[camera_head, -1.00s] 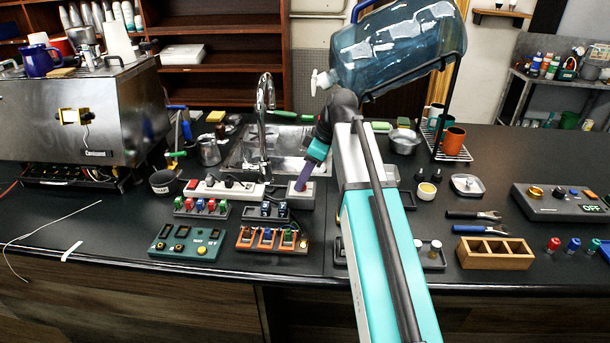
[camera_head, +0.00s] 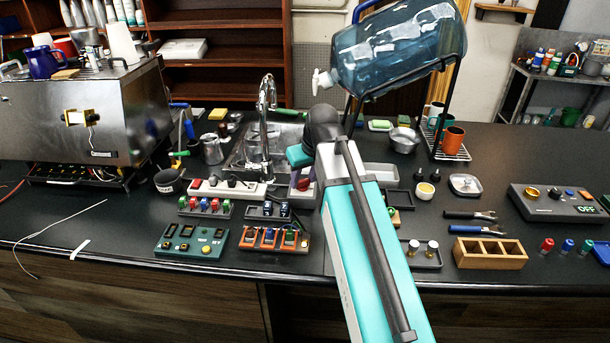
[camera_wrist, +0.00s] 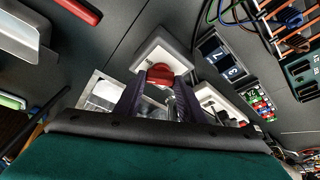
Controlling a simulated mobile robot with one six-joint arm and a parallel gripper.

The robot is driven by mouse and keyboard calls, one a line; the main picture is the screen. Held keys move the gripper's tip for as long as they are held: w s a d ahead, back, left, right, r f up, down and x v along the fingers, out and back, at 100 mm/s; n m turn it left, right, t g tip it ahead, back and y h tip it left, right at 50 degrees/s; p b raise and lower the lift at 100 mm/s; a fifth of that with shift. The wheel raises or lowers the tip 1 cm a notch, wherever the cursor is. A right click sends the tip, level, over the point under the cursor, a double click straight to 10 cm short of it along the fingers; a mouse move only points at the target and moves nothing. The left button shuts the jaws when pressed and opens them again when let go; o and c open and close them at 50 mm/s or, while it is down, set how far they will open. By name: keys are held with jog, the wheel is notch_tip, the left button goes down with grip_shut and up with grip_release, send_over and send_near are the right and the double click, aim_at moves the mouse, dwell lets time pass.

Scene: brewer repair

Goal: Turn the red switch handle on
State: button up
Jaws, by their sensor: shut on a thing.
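The red switch handle (camera_wrist: 159,75) shows in the wrist view, on a light grey switch box (camera_wrist: 167,47). My gripper (camera_wrist: 162,88) is shut on the red handle, with a dark purple finger on each side of it. In the head view my gripper (camera_head: 301,180) points down at the box (camera_head: 306,199), at the right end of the white power strip in front of the sink. There my fingers and wrist hide most of the handle, so its angle is hard to tell.
The faucet (camera_head: 265,120) stands close behind. A large blue water bottle (camera_head: 398,50) on a stand is above my wrist. A grey panel (camera_head: 560,203) reading OFF lies at right.

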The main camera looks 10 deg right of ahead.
jog(key=m+h, duration=0.1)
jog(key=m, duration=0.1)
jog(key=m+p, duration=0.1)
jog(key=m, duration=0.1)
jog(key=m+h, duration=0.1)
jog(key=m, duration=0.1)
jog(key=shift+s+a+h+p, duration=0.1)
jog(key=shift+a+h+p, duration=0.2)
jog(key=shift+p, duration=0.1)
jog(key=shift+m, duration=0.3)
jog(key=o, duration=1)
jog(key=shift+o, duration=0.2)
jog(key=shift+r, duration=0.15)
jog(key=b+v, duration=0.2)
jog(key=v, duration=1.1)
jog(key=shift+r, duration=0.2)
